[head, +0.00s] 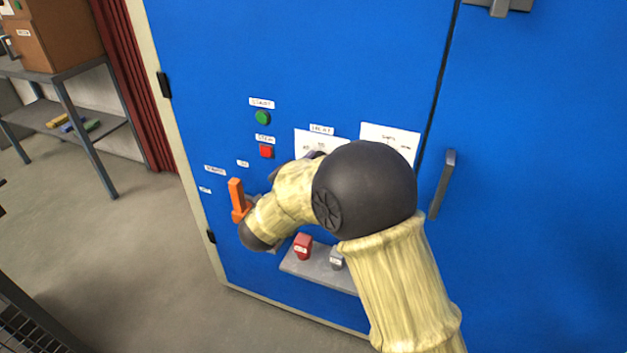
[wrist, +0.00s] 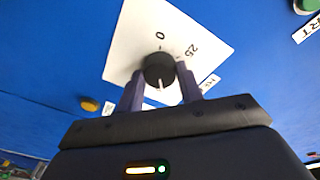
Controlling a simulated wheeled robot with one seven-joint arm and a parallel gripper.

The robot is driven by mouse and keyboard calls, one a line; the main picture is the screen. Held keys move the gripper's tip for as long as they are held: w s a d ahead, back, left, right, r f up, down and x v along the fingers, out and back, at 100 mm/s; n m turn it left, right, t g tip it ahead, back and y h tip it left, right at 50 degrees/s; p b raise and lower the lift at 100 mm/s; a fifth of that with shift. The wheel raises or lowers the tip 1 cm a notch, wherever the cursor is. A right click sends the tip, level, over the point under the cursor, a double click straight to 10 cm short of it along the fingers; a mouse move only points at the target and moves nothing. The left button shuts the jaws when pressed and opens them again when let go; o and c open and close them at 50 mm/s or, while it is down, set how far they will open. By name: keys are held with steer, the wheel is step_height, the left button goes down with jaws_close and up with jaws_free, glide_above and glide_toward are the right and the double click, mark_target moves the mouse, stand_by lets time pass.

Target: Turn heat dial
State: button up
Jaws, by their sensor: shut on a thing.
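The heat dial (wrist: 158,68) is a round black knob with a white pointer mark, in the middle of the wrist view. It sits on a white scale plate (wrist: 128,40) with the marks 0 and 25 readable. My gripper (wrist: 159,76) is shut on the knob, one dark finger on each side.
A green start button (head: 262,117) and a red button (head: 266,151) are left of the plate. An orange lever (head: 237,196) stands out lower left. A small ledge (head: 318,271) below bears a red item (head: 302,247) and a grey item (head: 336,258). A door handle (head: 442,184) is right.

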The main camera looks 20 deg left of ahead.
steer(key=shift+m+g+y+b, duration=0.3)
steer(key=shift+m+b, duration=2.95)
steer(key=shift+b, duration=0.7)
steer(key=shift+m+g+y+b, duration=0.2)
steer(key=shift+m+g+b, duration=0.1)
steer(key=shift+m+b, duration=3.3)
steer(key=shift+n+b, duration=0.35)
steer(key=o, duration=1)
steer(key=shift+r, duration=0.1)
steer(key=shift+s, duration=0.1)
steer(key=s+a+r+p, duration=0.1)
steer(key=s+a+p, duration=0.1)
steer(key=s, duration=1.5)
steer(key=shift+r+p, duration=0.35)
steer(key=shift+r, duration=0.05)
steer(key=shift+a, duration=0.15)
